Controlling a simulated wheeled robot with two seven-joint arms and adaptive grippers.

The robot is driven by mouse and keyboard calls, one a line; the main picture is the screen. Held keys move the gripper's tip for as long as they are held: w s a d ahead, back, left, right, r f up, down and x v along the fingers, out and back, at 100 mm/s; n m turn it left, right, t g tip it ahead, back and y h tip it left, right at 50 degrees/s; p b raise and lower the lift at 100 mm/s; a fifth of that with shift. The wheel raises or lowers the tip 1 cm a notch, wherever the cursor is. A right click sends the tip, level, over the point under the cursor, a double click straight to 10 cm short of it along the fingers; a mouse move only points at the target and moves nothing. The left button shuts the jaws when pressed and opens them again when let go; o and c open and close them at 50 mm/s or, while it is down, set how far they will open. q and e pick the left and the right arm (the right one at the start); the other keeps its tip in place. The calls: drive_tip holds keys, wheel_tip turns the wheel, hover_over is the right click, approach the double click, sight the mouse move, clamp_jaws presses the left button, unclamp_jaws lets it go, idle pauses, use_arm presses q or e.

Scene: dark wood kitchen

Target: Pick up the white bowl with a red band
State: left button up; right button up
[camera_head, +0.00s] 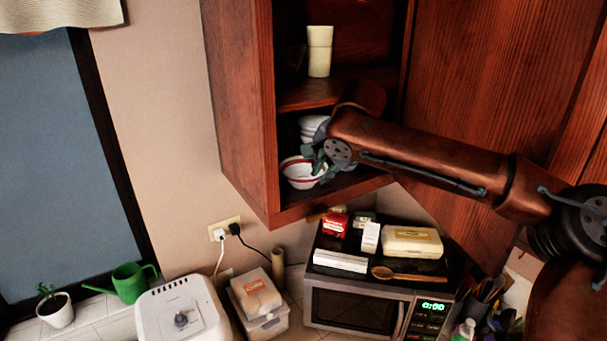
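The white bowl with a red band (298,173) is on the lower shelf of the open wooden wall cabinet, near its front left edge. My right arm comes in from the right, and my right gripper (322,162) is at the right side of the bowl, over its rim. The gripper fingers are small and partly hidden by the wrist, so I cannot tell whether they are closed on the rim. A stack of white dishes (312,127) stands behind the gripper. My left gripper is not in view.
The cabinet's left side wall (240,100) and the upper shelf (305,95) with a cream cup (319,52) bound the space around the gripper. Below are a microwave (355,308) with boxes on top, a white appliance (180,315) and a green watering can (130,283).

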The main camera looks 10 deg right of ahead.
sight(319, 178)
drive_tip(key=x, duration=0.2)
drive_tip(key=shift+w+f+p, duration=0.1)
drive_tip(key=shift+w+p, duration=0.25)
drive_tip(key=shift+p, duration=0.05)
drive_tip(key=shift+w+f, duration=0.2)
drive_tip(key=shift+f, duration=0.3)
drive_tip(key=shift+c, duration=0.6)
clamp_jaws()
drive_tip(key=shift+r, duration=0.1)
